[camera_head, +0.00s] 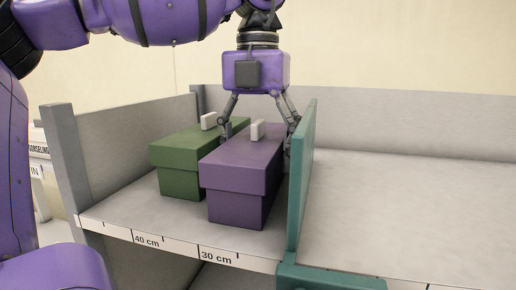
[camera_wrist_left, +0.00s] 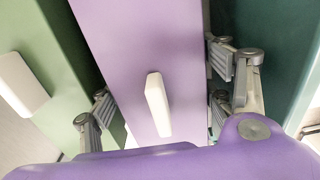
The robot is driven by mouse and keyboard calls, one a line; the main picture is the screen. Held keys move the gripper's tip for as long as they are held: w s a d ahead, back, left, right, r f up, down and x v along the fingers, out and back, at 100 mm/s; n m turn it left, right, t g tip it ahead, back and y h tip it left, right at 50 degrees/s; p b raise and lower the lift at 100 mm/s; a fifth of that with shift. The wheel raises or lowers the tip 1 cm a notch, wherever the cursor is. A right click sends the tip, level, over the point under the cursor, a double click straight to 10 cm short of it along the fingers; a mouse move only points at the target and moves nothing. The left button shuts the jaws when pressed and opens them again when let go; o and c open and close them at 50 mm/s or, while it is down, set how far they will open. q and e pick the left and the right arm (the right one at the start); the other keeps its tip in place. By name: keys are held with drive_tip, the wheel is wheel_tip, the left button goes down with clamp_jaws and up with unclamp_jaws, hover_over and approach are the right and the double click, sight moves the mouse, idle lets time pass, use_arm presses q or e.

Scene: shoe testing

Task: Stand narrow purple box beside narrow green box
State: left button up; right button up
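The narrow purple box (camera_head: 241,176) stands on the shelf, just right of the narrow green box (camera_head: 181,157). The boxes are close side by side, with a thin dark gap between them in the left wrist view. Each has a white tab on its lid. My left gripper (camera_head: 258,135) is over the purple box from above, its fingers spread on either side of it. In the left wrist view the purple box (camera_wrist_left: 130,60) lies between the fingers, with the green box (camera_wrist_left: 45,75) to the left. I cannot tell whether the fingers press on the box. My right gripper is not seen.
A teal divider (camera_head: 302,180) stands close to the right of the purple box and my finger. A grey side wall (camera_head: 125,150) is to the left. The shelf right of the divider (camera_head: 410,210) is bare. A centimetre scale (camera_head: 180,247) runs along the front edge.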

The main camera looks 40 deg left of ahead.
use_arm(q)
drive_tip(key=shift+r, duration=0.1)
wheel_tip(320, 180, up, 12)
drive_tip(key=shift+r+b, duration=0.1)
drive_tip(key=shift+b, duration=0.45)
idle(0.6)
